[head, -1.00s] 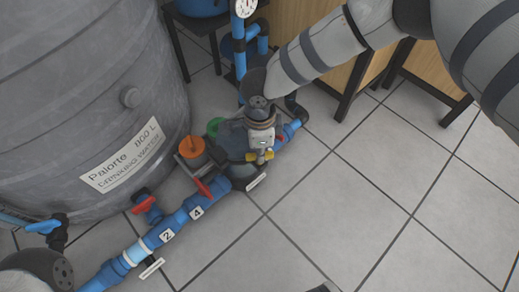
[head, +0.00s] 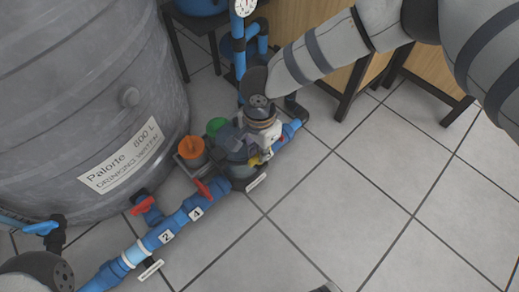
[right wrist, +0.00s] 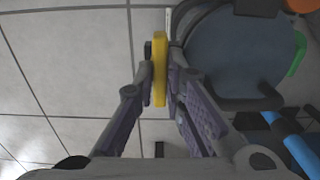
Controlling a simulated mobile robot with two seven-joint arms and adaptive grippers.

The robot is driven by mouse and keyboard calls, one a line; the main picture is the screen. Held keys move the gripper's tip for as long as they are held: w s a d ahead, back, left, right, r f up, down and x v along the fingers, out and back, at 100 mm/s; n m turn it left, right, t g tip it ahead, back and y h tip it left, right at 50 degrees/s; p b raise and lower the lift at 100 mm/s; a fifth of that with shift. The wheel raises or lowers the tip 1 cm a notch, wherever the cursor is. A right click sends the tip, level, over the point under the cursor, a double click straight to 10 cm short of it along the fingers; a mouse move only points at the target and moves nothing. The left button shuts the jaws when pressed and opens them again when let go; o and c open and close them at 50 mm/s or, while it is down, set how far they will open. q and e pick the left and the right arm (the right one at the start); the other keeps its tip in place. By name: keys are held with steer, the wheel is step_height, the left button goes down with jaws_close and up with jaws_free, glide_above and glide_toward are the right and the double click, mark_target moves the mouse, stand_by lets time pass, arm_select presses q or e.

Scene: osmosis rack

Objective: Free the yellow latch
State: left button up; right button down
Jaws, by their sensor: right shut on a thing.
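The yellow latch (right wrist: 159,70) stands upright between the two fingers of my right gripper (right wrist: 158,84) in the right wrist view. The gripper is shut on it. In the head view, my right gripper (head: 263,145) points down at the blue-grey pump housing, and a small part of the yellow latch (head: 254,161) shows below its fingers. The fingers and wrist hide much of the latch there. My left gripper is not in view; only a grey part of my left arm shows at the bottom left of the head view.
An orange-capped part (head: 191,150) and a green cap (head: 215,126) sit close beside the housing. Blue pipework (head: 180,218) with a red handle (head: 143,205) runs along the large grey tank (head: 75,110). The tiled floor (head: 340,215) at right is clear.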

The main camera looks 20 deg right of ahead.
stand_by(0.5)
steer(key=c, duration=1.7)
jaws_free()
steer(key=shift+o, duration=0.2)
step_height(320, 180, up, 12)
